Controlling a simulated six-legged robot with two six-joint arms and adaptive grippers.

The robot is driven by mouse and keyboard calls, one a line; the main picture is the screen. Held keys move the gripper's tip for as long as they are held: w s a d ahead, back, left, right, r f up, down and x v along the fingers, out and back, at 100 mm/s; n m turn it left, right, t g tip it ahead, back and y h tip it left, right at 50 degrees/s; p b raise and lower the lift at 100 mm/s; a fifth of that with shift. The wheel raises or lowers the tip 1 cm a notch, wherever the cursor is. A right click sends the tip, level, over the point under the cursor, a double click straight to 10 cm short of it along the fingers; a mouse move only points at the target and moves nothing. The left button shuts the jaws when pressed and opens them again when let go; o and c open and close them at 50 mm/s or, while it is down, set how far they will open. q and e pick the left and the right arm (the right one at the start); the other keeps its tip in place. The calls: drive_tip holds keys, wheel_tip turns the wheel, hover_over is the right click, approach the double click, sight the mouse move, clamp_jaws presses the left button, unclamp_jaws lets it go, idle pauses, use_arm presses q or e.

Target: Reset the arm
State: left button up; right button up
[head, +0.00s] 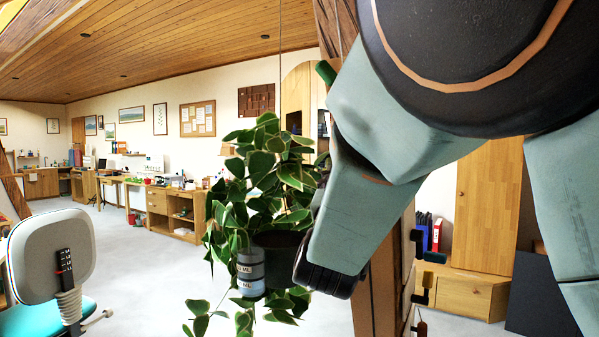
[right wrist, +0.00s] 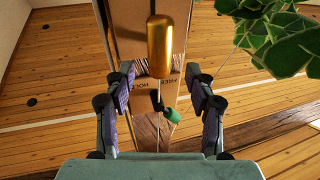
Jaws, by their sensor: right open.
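My right arm (head: 370,170) fills the right half of the head view, raised close to the camera. In the right wrist view my right gripper (right wrist: 160,74) is open, its two purple-padded fingers apart. A gold cylinder (right wrist: 159,40) shows between and beyond the fingertips, with clear gaps on both sides. I cannot tell how far off it is. A timber post (right wrist: 125,30) with printed lettering stands behind it. A small green-ended item (right wrist: 173,115) shows lower between the fingers. Nothing is held. My left gripper is in neither view.
A hanging potted plant (head: 265,170) is close left of my arm; its leaves also show in the right wrist view (right wrist: 285,40). A timber post (head: 375,305) stands behind my arm. An office chair (head: 50,250) is at the left. Open grey floor (head: 150,270) lies between.

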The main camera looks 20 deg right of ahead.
drive_tip(key=s+a+f+n+g+y, duration=0.1)
drive_tip(key=s+f+n+g+y, duration=0.15)
drive_tip(key=f, duration=0.95)
drive_tip(key=s+a+f+n+g+y, duration=0.15)
drive_tip(key=f+y, duration=0.25)
drive_tip(key=f, duration=0.7)
drive_tip(key=s+f+n+g+y, duration=0.1)
drive_tip(key=f+g+y, duration=0.25)
drive_tip(key=f, duration=0.85)
drive_tip(key=s+a+f+g+y, duration=0.15)
drive_tip(key=s+f+g, duration=0.35)
drive_tip(key=s+f, duration=1)
drive_tip(key=s+f+g, duration=0.3)
drive_tip(key=s+f, duration=0.2)
drive_tip(key=s, duration=0.5)
drive_tip(key=s+f+g+y, duration=0.1)
drive_tip(key=s+f+g, duration=0.2)
drive_tip(key=s+f, duration=0.3)
drive_tip(key=s, duration=0.5)
drive_tip(key=shift+a+f, duration=0.15)
drive_tip(key=shift+f, duration=0.05)
drive_tip(key=shift+g, duration=0.25)
